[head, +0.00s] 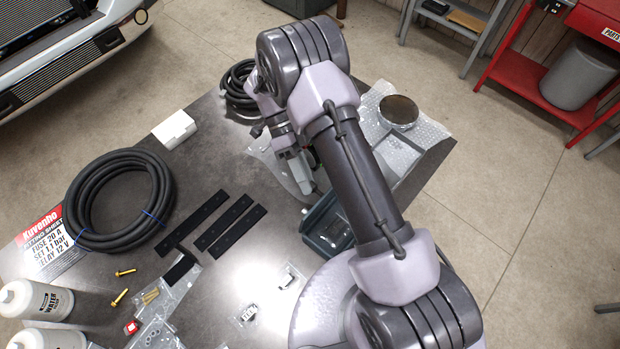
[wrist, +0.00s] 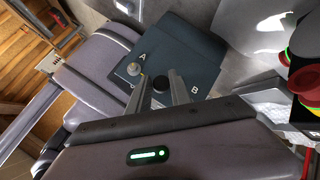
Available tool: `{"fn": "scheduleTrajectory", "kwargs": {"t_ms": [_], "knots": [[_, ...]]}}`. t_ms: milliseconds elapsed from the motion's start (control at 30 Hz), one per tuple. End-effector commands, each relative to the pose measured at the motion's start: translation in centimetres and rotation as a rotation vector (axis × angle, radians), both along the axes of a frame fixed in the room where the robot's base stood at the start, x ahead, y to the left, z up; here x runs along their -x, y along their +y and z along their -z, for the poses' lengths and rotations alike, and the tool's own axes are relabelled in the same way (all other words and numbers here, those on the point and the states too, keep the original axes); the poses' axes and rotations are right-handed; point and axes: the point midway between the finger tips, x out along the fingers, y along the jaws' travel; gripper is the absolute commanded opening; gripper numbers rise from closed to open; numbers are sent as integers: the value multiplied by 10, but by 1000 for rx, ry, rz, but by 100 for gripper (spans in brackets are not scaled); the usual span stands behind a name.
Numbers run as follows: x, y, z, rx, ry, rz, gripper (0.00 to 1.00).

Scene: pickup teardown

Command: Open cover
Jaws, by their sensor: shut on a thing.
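A dark teal cover (wrist: 185,55) marked A and B shows in the wrist view. A silver knob (wrist: 133,69) stands near the A and a black knob (wrist: 160,83) stands between the finger ends. My gripper (wrist: 159,92) is shut on the black knob, with one finger on each side. In the head view my gripper (head: 304,178) points down over the table, left of my arm link. A dark teal box (head: 318,238) lies just below it, partly hidden by my arm. Whether the cover is raised cannot be told.
Bubble wrap (head: 425,128) with a round dark-topped piece (head: 399,112) lies right of my arm. Black strips (head: 190,222), a coiled hose (head: 118,202), a white box (head: 174,130) and bottles (head: 35,298) lie left. A red cart (head: 530,80) stands beyond the table.

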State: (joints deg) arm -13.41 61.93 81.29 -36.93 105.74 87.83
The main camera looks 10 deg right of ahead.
Motion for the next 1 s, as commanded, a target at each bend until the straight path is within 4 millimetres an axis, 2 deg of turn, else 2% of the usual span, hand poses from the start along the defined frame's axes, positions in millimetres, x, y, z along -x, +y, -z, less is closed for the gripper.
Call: {"fn": "scheduleTrajectory", "kwargs": {"t_ms": [33,233,800,833,900,933,1000], "knots": [[-2,0,5,13,16,-7,0],[-6,2,9,54,67,-6,0],[-7,2,10,74,92,-9,0],[-7,2,10,74,92,-9,27],[-7,2,10,74,92,-8,41],[-7,3,9,74,92,-8,44],[-7,3,9,74,92,-6,44]]}}
